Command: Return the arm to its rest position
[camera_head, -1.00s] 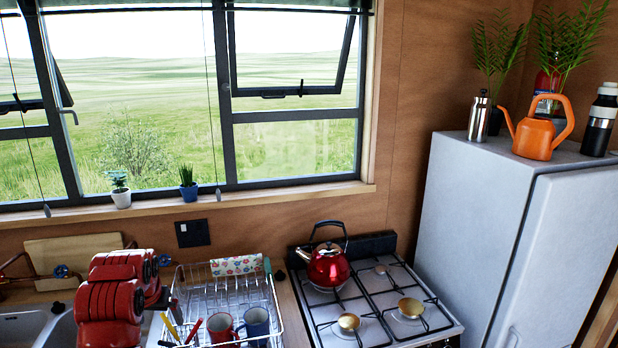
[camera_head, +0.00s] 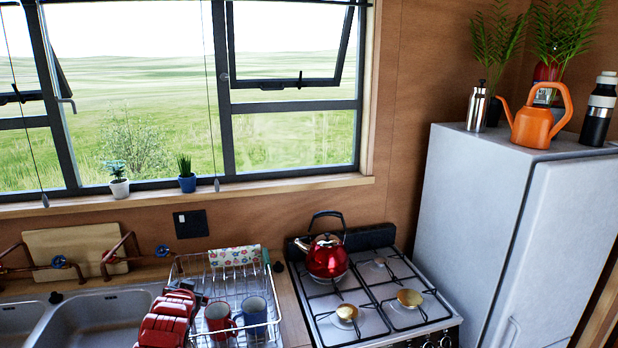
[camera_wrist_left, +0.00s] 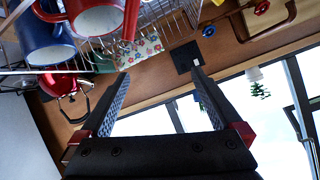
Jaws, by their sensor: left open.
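My left arm, with red links, shows at the bottom of the head view in front of the dish rack; its fingers are hard to make out there. In the left wrist view my left gripper (camera_wrist_left: 160,85) has its two fingers spread wide apart with nothing between them. That view appears upside down, with the mugs and rack at the top and the window at the bottom. My right gripper is not in either view.
A wire dish rack (camera_head: 278,318) holds a red mug (camera_head: 219,318) and a blue mug (camera_head: 255,312). A red kettle (camera_head: 327,258) stands on the stove (camera_head: 375,330). The sink (camera_head: 100,318) is at left. The fridge (camera_head: 480,215) stands at right.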

